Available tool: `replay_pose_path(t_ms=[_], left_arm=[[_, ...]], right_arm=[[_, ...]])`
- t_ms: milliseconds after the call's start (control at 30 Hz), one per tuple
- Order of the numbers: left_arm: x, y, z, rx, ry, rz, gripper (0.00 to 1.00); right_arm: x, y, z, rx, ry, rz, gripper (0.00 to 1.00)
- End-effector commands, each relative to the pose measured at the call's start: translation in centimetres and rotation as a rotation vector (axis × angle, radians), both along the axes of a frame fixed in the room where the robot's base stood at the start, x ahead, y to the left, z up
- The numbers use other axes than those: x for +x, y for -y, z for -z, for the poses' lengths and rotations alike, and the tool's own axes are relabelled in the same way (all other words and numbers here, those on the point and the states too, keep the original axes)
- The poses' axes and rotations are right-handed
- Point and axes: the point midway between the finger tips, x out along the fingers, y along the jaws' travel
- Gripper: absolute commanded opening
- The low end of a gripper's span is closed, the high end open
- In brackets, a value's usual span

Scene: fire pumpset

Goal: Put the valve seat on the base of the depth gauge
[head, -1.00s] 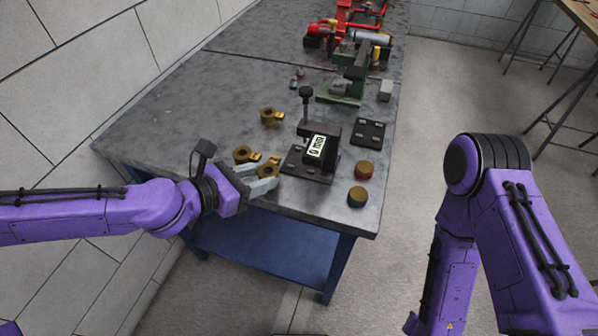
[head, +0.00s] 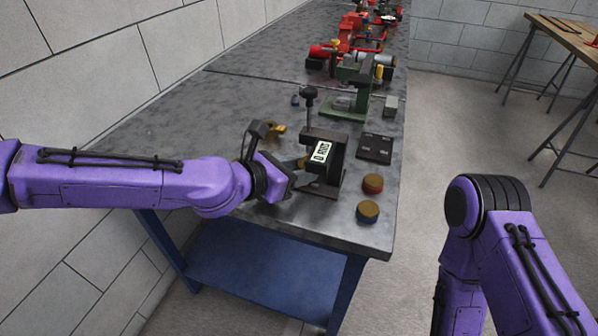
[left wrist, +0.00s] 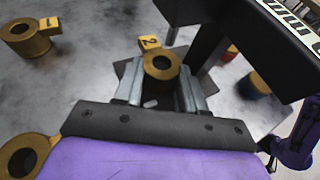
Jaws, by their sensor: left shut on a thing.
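My left gripper (left wrist: 158,88) is shut on a brass valve seat (left wrist: 161,66), a ring with a tab marked 2. The black depth gauge (head: 325,151) has a numeric display, a post with a round knob and a flat dark base (left wrist: 207,84). The held ring is over the base, close to the gauge's upright; I cannot tell whether it touches. In the head view my left gripper (head: 291,165) mostly hides the ring. Other brass rings lie on the bench: one with a tab marked 1 (left wrist: 26,42), another at lower left (left wrist: 22,157). My right gripper is out of view.
A red-topped cap (head: 373,183) and a brass-topped cap (head: 368,211) stand right of the gauge. A dark plate with holes (head: 375,148), a grey block (head: 391,105) and a green stand (head: 345,105) are farther back. The bench's left side is clear.

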Motion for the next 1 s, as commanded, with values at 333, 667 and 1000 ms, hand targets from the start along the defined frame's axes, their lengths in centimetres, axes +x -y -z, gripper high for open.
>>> replay_pose_path(t_ms=[333,667,1000], left_arm=[[0.0,0.0,0.2,0.0,0.0,0.001,0.51],[-1.9,-2.2,-1.6,-0.004,0.002,-0.002,0.51],[-6.7,-7.6,-4.7,-0.001,0.002,-0.003,0.51]], right_arm=[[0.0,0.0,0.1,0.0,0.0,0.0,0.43],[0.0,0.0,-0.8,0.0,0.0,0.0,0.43],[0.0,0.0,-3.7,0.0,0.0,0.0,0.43]])
